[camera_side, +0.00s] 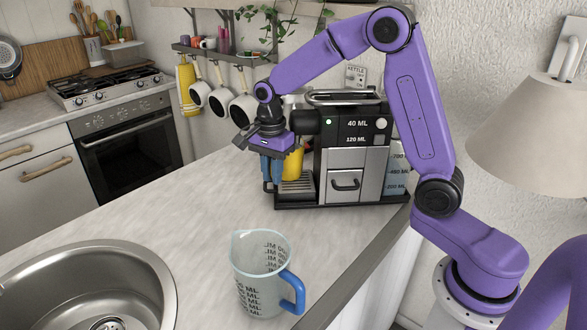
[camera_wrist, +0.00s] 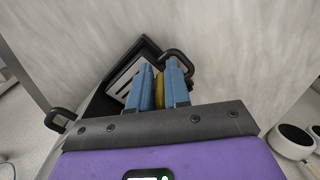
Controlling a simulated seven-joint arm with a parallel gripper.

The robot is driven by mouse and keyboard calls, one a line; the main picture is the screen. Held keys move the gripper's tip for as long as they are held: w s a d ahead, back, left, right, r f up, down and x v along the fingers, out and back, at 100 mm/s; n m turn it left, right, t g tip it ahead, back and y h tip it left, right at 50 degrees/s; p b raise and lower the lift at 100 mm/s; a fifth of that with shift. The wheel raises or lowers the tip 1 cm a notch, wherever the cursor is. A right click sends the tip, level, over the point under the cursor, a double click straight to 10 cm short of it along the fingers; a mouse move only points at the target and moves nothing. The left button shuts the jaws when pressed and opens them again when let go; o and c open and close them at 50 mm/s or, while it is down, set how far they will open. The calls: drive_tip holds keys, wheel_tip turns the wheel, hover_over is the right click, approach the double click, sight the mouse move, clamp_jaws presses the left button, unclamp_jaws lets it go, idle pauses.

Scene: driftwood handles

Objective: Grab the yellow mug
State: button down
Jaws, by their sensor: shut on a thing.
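The yellow mug (camera_side: 294,163) is at the left side of the coffee machine, by its drip tray, partly hidden behind my gripper. My gripper (camera_side: 271,171) points down with its blue fingers at the mug. In the wrist view a narrow strip of the yellow mug (camera_wrist: 159,90) shows between the two blue fingers of my gripper (camera_wrist: 159,84), which is shut on it. Most of the mug is hidden there. I cannot tell whether it touches the drip tray.
The coffee machine (camera_side: 345,172) stands close to the right of my gripper, with its drip tray (camera_side: 298,185) beneath. A clear measuring jug (camera_side: 258,265) with a blue handle stands nearer on the counter. A sink (camera_side: 85,285) is at lower left. The counter between is clear.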

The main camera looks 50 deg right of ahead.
drive_tip(key=shift+r, duration=0.15)
drive_tip(key=shift+r, duration=0.2)
drive_tip(key=shift+w+a, duration=0.1)
drive_tip(key=shift+w, duration=0.05)
drive_tip(key=w+a, duration=1.2)
drive_tip(key=shift+w+a, duration=0.15)
idle(0.8)
